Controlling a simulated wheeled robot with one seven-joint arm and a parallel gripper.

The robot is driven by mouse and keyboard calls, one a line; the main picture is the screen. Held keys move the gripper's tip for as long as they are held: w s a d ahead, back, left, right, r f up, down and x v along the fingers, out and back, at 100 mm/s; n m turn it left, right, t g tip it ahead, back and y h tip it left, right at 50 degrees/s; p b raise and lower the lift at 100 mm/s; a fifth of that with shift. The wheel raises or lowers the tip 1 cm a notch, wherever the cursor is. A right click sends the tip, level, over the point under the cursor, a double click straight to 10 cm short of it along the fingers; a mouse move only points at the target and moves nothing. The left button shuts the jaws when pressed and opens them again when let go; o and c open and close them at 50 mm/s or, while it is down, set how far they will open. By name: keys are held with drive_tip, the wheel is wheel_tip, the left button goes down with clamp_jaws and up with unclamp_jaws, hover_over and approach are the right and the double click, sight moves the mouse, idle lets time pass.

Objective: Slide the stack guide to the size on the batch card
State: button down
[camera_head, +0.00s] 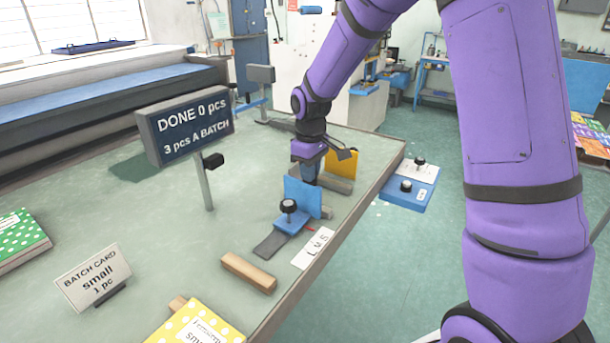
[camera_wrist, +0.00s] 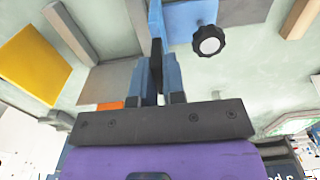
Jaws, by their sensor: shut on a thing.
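The stack guide (camera_head: 302,198) is a blue upright plate on a blue base with a black knob, sitting on a dark flat rail (camera_head: 270,244) on the table. A white size strip (camera_head: 313,249) with letters lies beside it, with a small red mark near its far end. The batch card (camera_head: 93,279) stands at the front left and reads "small, 1 pc". My gripper (camera_head: 309,175) is down behind the blue plate, shut on the guide. In the wrist view my gripper's fingers (camera_wrist: 156,62) close on the guide's blue plate, with the knob (camera_wrist: 208,41) to the right.
A yellow plate (camera_head: 342,163) stands behind my gripper. A wooden block (camera_head: 249,272) lies in front of the rail. A display (camera_head: 185,124) on a post reads "DONE 0 pcs, 3 pcs A BATCH". Yellow and green dotted packs lie at the front and left. The table's right edge is close.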

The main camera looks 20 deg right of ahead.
drive_tip(key=c, duration=1.2)
unclamp_jaws()
drive_tip(key=shift+w+d, duration=0.2)
drive_tip(key=shift+r, duration=0.1)
wheel_tip(320, 180, up, 11)
drive_tip(key=shift+s, duration=0.1)
drive_tip(key=s+d+r+m+t, duration=0.1)
drive_tip(key=s+r+m, duration=0.1)
drive_tip(key=s+r, duration=0.45)
drive_tip(key=s+d+r+m+t, duration=0.1)
drive_tip(key=s+r+m+t, duration=0.15)
drive_tip(key=s, duration=0.65)
drive_tip(key=s+d+m+t, duration=0.2)
drive_tip(key=s, duration=1.3)
drive_tip(key=shift+s+r+m, duration=0.3)
drive_tip(key=shift+r+m, duration=0.05)
